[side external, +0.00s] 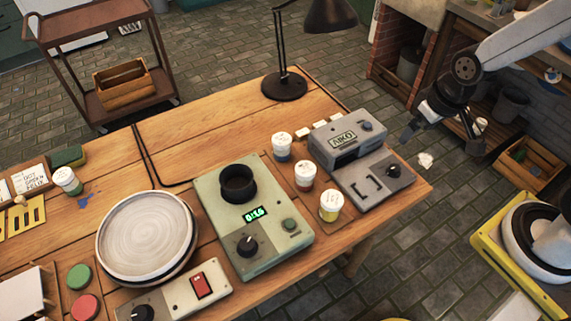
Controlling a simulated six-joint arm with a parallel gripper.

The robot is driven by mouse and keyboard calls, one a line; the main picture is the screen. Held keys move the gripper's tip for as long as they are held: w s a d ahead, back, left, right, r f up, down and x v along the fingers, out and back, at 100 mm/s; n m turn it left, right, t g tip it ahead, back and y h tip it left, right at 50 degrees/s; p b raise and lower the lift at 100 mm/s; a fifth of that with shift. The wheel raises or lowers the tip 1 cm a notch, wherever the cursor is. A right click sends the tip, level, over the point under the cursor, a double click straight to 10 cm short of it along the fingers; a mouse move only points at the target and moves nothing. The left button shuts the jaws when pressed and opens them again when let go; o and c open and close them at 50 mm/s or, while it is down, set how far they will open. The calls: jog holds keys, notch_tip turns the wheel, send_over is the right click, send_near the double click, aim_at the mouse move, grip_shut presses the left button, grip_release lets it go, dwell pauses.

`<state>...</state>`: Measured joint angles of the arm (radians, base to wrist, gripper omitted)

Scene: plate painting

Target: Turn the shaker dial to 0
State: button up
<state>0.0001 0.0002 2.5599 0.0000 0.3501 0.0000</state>
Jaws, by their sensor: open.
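A green machine (257,212) with a dark round cup holder (238,184) stands on the wooden table. Its lit green display (256,214) seems to read 0:16. A black dial (247,244) with a pale mark is on its front left, and a small green button (290,224) is to the right. No label names it the shaker. A grey AIKO machine (362,163) also has a black dial (394,171). My gripper (440,135) is open and empty, in the air at upper right, beyond the AIKO machine and apart from both dials.
Several white-lidded jars (305,174) stand between the two machines. A round plate (147,236) sits on a turntable at left, with a control box (174,297) in front. A black desk lamp (286,86) stands at the back edge.

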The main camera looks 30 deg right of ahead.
jog(key=w+a+m, duration=0.2)
jog(key=w+a, duration=0.3)
jog(key=a, duration=0.2)
jog(key=m+g, duration=0.3)
jog(key=m, duration=0.6)
send_over(246, 244)
notch_tip(246, 244, down, 11)
jog(key=shift+f, duration=0.1)
jog(key=shift+f, duration=3.85)
jog(key=shift+c, duration=0.2)
